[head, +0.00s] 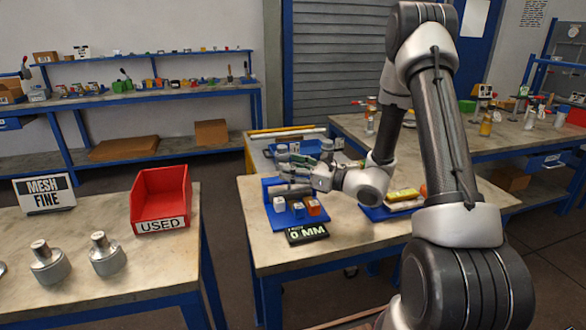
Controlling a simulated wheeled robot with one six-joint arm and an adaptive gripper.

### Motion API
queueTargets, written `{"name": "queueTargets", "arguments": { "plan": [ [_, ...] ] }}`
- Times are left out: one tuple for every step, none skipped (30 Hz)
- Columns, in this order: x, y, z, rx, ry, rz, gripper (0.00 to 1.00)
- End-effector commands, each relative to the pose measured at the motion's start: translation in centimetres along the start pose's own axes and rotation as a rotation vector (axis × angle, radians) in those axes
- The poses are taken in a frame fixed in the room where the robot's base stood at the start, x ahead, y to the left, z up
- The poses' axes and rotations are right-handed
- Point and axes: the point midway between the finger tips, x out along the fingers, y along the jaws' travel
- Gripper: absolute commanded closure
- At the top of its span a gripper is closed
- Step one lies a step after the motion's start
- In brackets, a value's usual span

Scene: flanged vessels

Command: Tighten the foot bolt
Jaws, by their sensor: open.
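A black display (306,233) reading "0 MM" lies before the mat.
A blue tray with a yellow item (403,195) lies right of my wrist. A gap separates the left and middle benches.

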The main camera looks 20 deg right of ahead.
Motion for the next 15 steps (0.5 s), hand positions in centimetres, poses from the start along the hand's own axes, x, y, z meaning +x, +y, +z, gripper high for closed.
{"name": "queueTargets", "arguments": {
  "plan": [
    [0.0, 0.0, 0.0, 0.0, 0.0, 0.0, 0.43],
    [-0.1, 0.0, 0.0, 0.0, 0.0, 0.0, 0.43],
    [-0.3, 0.0, 0.0, 0.0, 0.0, -0.001, 0.43],
    [-0.5, -0.1, 0.0, 0.0, 0.0, -0.001, 0.43],
    [-0.8, -0.1, 0.0, 0.0, 0.0, -0.001, 0.43],
    [-1.4, -0.1, 0.0, 0.001, 0.0, -0.002, 0.43],
    [-1.8, -0.1, 0.0, 0.001, 0.0, -0.003, 0.43],
    [-2.4, -0.1, 0.0, 0.001, 0.0, -0.004, 0.43],
    [-3.3, -0.1, 0.0, 0.001, 0.0, -0.004, 0.43],
    [-4.0, -0.2, 0.0, 0.0, 0.001, -0.005, 0.43],
    [-4.7, -0.2, 0.0, 0.001, 0.001, -0.005, 0.43],
    [-5.6, -0.2, 0.0, 0.002, 0.001, -0.006, 0.43],
    [-6.3, -0.1, 0.0, 0.001, 0.0, -0.005, 0.43],
    [-7.0, -0.2, 0.0, 0.001, 0.0, -0.006, 0.43],
    [-7.9, -0.2, 0.0, 0.0, 0.0, -0.006, 0.43]
  ]
}}
